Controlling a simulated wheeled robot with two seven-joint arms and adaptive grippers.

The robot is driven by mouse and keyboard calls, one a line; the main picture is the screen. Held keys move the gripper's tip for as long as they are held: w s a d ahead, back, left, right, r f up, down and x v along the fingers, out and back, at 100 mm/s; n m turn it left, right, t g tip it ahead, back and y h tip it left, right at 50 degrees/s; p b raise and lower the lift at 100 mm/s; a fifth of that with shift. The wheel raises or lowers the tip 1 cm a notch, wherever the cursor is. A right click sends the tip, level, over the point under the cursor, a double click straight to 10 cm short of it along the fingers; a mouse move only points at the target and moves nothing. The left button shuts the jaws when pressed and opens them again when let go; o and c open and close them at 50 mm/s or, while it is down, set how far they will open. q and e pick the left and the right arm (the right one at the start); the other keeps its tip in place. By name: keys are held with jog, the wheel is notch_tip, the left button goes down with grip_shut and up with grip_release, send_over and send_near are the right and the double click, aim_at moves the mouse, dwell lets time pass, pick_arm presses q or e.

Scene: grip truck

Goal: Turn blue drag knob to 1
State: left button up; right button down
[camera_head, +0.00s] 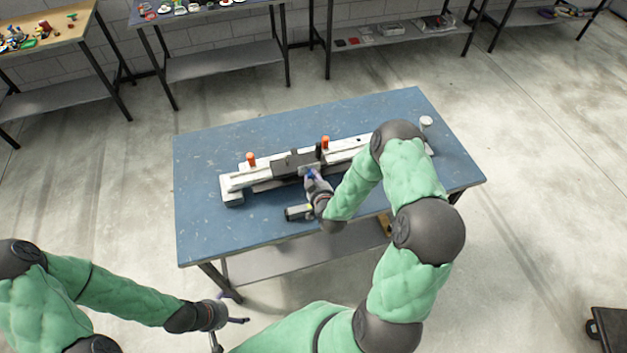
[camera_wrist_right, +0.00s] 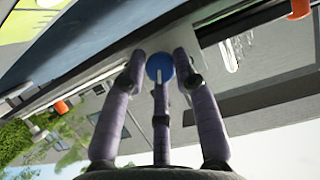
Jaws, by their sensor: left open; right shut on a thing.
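The blue drag knob (camera_wrist_right: 160,68) is round with a pale pointer line. In the right wrist view it sits between the purple-grey fingers of my right gripper (camera_wrist_right: 159,75), which is shut on it. In the head view my right gripper (camera_head: 313,180) reaches the front of the dark carriage on the long white machine (camera_head: 240,181), and the knob (camera_head: 309,174) is only a small blue spot there. The numbers around the knob cannot be read. My left gripper (camera_head: 232,309) is open and empty, off the front of the table, low at the left.
The machine lies across the blue table (camera_head: 200,150), with orange knobs (camera_head: 251,158) on top. A small white round object (camera_head: 426,121) is at the right back. The table's left side is clear. Shelving with small items stands behind.

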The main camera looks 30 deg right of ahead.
jog(key=n, duration=0.1)
jog(key=n+h+b, duration=0.2)
jog(key=shift+a+f, duration=0.3)
jog(key=n+h+b, duration=0.2)
jog(key=n, duration=0.1)
jog(key=shift+b, duration=0.3)
jog(key=shift+s, duration=0.1)
jog(key=c, duration=1)
grip_release()
jog(key=shift+r, duration=0.1)
jog(key=v, duration=1.1)
jog(key=shift+s+a+r, duration=0.15)
jog(key=shift+s+a, duration=0.1)
jog(key=shift+a, duration=0.1)
